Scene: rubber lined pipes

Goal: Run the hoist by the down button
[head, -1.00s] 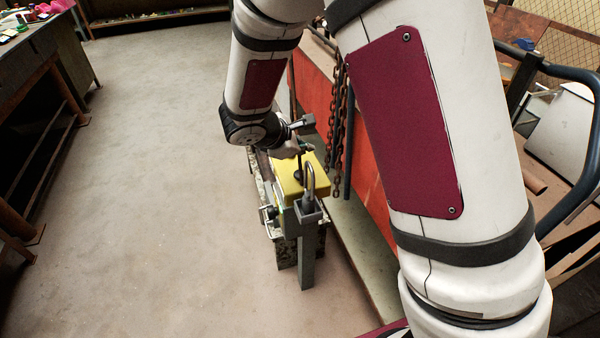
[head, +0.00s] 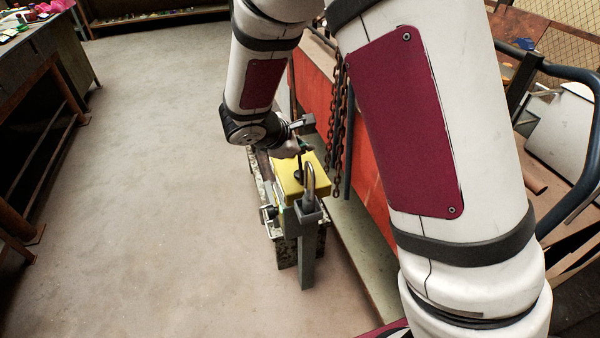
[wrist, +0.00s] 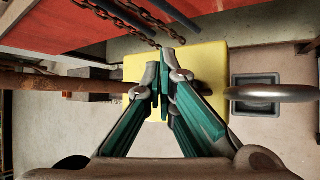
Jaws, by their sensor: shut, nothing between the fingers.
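A yellow box (head: 312,187), which looks like the hoist's control pendant, sits below my gripper in the head view. It also shows behind my fingers in the wrist view (wrist: 205,62). My gripper (wrist: 163,78) is shut and empty, its green-padded fingers pointing at the yellow box and covering its middle. I cannot tell whether the fingertips touch it. No button shows clearly; the down button is hidden or too small to make out. In the head view my gripper (head: 302,151) is small and partly hidden by its own wrist.
A grey post with a metal hook (head: 308,215) stands in front of the yellow box. Rusty chains (head: 338,130) hang beside a red panel (head: 368,165) just right of my gripper. A rusty bar (wrist: 60,82) lies at left in the wrist view. Open floor (head: 150,200) is at left.

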